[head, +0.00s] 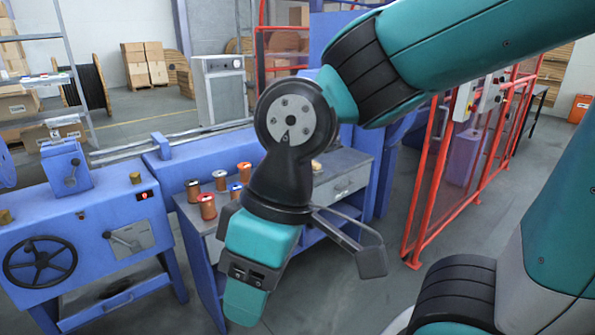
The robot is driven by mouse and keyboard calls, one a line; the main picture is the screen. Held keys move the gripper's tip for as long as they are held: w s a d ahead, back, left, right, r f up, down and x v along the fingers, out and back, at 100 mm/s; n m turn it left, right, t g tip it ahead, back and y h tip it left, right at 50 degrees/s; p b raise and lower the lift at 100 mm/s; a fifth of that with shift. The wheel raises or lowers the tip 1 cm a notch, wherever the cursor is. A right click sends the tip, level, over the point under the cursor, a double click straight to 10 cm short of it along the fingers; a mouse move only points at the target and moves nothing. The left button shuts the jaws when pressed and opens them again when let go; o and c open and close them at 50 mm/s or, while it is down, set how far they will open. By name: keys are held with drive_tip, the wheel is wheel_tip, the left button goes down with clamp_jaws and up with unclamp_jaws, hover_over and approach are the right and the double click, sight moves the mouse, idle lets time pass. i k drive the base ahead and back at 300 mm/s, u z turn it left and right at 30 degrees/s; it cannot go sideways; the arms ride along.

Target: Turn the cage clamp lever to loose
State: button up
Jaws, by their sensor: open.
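Two small levers show on the blue machine at the left in the head view. My gripper (298,240) is in the middle of the view, right of the machine and apart from both levers. It is open, its dark right finger spread to the right; the left side is partly hidden by the teal wrist.
A blue workbench (335,165) with several copper spools stands behind my gripper. A red fence (432,185) stands to the right. Grey floor (330,295) shows at the bottom.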

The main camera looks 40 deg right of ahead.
sight(69, 181)
drive_tip(key=z, duration=0.45)
drive_tip(key=i, duration=0.45)
drive_tip(key=z, duration=0.55)
drive_tip(key=i, duration=1.15)
drive_tip(key=u, duration=0.1)
drive_tip(key=k, duration=1)
drive_tip(key=z, duration=1.3)
drive_tip(key=i, duration=1.3)
drive_tip(key=u, duration=0.65)
drive_tip(key=i, duration=0.6)
drive_tip(key=u, duration=0.55)
